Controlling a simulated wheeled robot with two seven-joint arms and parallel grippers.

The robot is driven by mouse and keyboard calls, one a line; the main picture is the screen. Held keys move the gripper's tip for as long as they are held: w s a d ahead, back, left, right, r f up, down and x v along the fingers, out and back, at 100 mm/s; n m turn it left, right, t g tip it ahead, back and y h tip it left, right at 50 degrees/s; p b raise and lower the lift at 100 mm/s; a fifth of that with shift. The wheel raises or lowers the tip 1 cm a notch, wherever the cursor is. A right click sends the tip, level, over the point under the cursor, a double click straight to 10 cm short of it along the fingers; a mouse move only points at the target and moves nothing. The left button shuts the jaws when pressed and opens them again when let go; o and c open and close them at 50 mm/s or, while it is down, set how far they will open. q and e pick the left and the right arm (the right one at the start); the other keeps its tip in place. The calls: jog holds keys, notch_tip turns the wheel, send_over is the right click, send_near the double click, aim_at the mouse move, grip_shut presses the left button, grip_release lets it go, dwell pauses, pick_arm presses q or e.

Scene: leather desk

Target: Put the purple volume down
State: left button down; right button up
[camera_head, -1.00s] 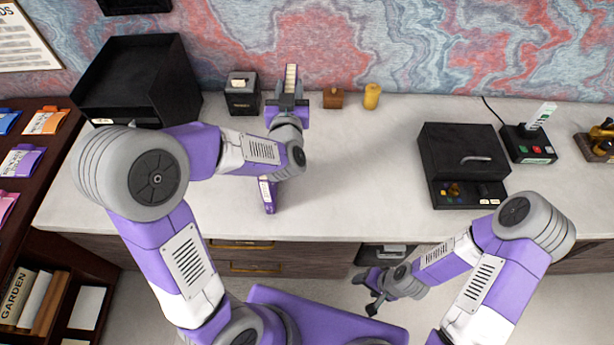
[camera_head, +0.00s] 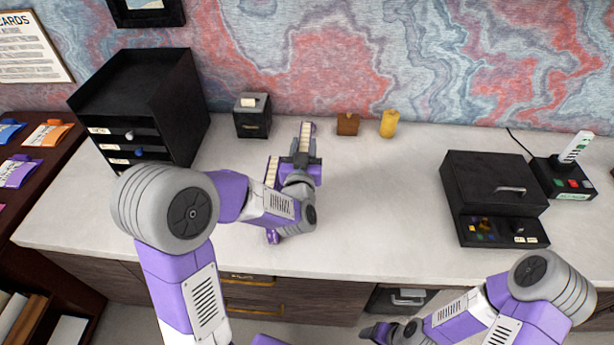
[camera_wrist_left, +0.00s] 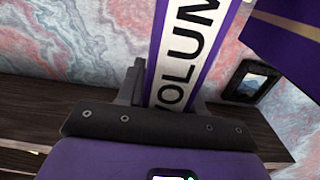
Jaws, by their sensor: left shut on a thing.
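My right gripper (camera_head: 378,332) is low, at the bottom edge.
The pale desk (camera_head: 375,200) is clear to the right of the books. A black drawer unit (camera_head: 150,105) stands left, a black case (camera_head: 495,190) right.

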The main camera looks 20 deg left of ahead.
pick_arm(q)
jog(key=shift+f+b, duration=0.75)
jog(key=shift+f, duration=2)
jog(key=shift+f, duration=0.1)
jog(key=c, duration=0.7)
grip_release()
jog(key=shift+c, duration=0.2)
